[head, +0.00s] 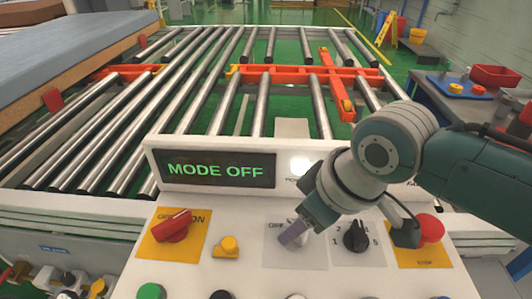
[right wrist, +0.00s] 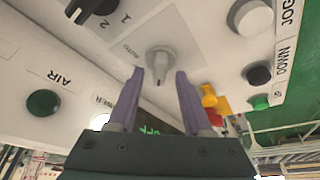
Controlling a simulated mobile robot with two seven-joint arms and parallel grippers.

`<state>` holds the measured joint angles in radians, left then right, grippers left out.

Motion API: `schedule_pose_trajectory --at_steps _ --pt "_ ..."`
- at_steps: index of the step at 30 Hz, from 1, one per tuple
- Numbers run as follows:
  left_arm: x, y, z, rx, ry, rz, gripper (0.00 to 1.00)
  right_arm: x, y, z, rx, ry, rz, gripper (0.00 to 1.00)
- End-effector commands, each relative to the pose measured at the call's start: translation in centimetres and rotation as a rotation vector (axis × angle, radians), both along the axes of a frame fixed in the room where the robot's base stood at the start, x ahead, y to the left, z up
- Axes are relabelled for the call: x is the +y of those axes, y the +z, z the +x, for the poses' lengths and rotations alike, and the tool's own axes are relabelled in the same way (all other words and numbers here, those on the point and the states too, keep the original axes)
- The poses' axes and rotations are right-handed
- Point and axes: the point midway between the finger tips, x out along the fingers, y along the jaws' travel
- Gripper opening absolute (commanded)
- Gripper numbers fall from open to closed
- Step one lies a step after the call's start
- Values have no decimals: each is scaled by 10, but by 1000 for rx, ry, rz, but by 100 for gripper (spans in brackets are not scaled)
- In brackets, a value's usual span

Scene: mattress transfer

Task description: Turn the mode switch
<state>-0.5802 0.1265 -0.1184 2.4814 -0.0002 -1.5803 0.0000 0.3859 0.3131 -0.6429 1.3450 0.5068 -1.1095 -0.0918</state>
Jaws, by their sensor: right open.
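The mode switch is a light grey knob (right wrist: 160,60) on a grey plate of the sloped control panel (head: 190,277). In the head view the plate (head: 310,258) shows, while the knob is mostly hidden by my gripper. My right gripper (head: 295,236) reaches down over the knob. In the right wrist view its two purple fingers (right wrist: 159,78) are apart, with the knob between and just beyond their tips; contact cannot be told. The display (head: 215,169) reads "MODE OFF" in green. My left gripper is not in view.
A red switch (head: 172,225) and a yellow button (head: 229,246) sit left of the plate. A black numbered knob (head: 357,236) and a red stop button (head: 430,228) sit close on the right. A roller conveyor (head: 250,110) lies behind; a mattress (head: 70,55) is at upper left.

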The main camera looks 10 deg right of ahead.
Motion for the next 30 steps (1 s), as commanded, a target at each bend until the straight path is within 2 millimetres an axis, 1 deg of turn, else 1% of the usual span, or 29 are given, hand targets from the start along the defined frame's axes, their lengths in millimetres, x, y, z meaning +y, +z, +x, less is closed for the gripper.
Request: schedule_pose_trajectory --at_steps 3,9,11,21,23,30 --pt "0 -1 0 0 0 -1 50 1 -3 1 0 1 0 50" --pt "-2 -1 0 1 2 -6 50 1 -3 1 0 1 0 50" --pt "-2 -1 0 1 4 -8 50 1 -3 1 0 1 0 44" --pt "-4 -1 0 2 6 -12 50 1 -3 1 0 0 0 6" --pt "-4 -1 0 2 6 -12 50 1 -3 1 0 0 0 0" --pt "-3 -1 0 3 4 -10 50 1 -3 1 1 0 1 0"
